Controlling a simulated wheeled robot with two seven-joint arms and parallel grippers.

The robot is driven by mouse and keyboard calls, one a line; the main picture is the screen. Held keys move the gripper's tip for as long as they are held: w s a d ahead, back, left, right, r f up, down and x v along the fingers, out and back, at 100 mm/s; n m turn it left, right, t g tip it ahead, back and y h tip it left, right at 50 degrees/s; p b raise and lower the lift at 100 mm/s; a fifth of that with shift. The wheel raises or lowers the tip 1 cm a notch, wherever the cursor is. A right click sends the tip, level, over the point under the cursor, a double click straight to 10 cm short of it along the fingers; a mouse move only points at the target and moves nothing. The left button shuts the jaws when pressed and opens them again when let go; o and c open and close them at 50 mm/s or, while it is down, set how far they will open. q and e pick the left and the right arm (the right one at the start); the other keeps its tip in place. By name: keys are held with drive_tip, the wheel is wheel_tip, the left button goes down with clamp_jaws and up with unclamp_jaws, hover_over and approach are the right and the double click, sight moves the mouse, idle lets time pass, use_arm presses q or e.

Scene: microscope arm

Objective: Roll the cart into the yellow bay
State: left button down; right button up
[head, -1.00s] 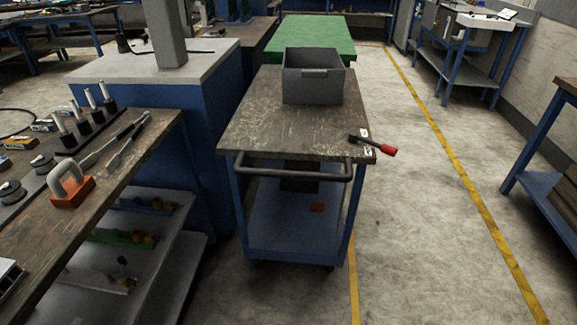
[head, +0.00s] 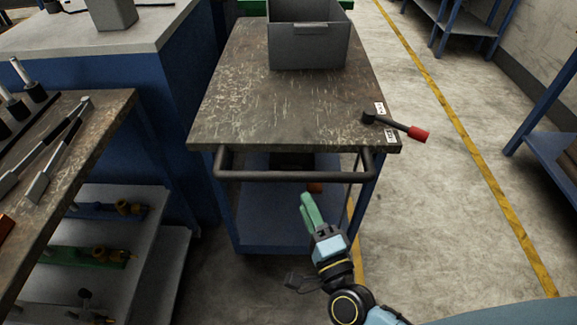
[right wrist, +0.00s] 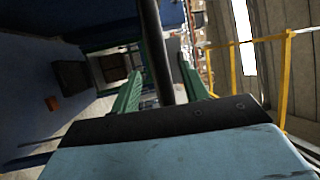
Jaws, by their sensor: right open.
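The cart has a worn dark top (head: 285,105), a blue frame and a blue lower shelf (head: 275,215). Its dark push handle (head: 295,177) runs across the near end. My right gripper (head: 308,208) has green fingers, open, just below and in front of the handle's right half. In the right wrist view the dark handle bar (right wrist: 160,50) appears between the open fingers (right wrist: 160,90); contact cannot be told. A black lever with a red grip (head: 418,134) sits at the cart's right near corner. Yellow floor lines (head: 470,160) run on the right; no closed bay outline shows. My left gripper is out of view.
A grey bin (head: 308,45) stands on the cart top. A blue cabinet (head: 185,110) stands close on the cart's left, and a tool bench (head: 100,130) is at the near left. The floor (head: 430,220) right of the cart is clear up to another bench (head: 550,150).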

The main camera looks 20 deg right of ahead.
sight(291, 174)
drive_tip(key=x, duration=0.9)
drive_tip(key=shift+w+f+b, duration=0.1)
drive_tip(key=shift+w+b, duration=0.15)
drive_tip(key=shift+b, duration=0.05)
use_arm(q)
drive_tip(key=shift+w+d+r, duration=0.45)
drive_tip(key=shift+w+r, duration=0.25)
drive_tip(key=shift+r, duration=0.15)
use_arm(e)
drive_tip(key=shift+w+a, duration=0.1)
drive_tip(key=shift+w, duration=0.35)
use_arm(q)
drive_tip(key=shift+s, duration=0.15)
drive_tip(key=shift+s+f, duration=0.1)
use_arm(e)
clamp_jaws()
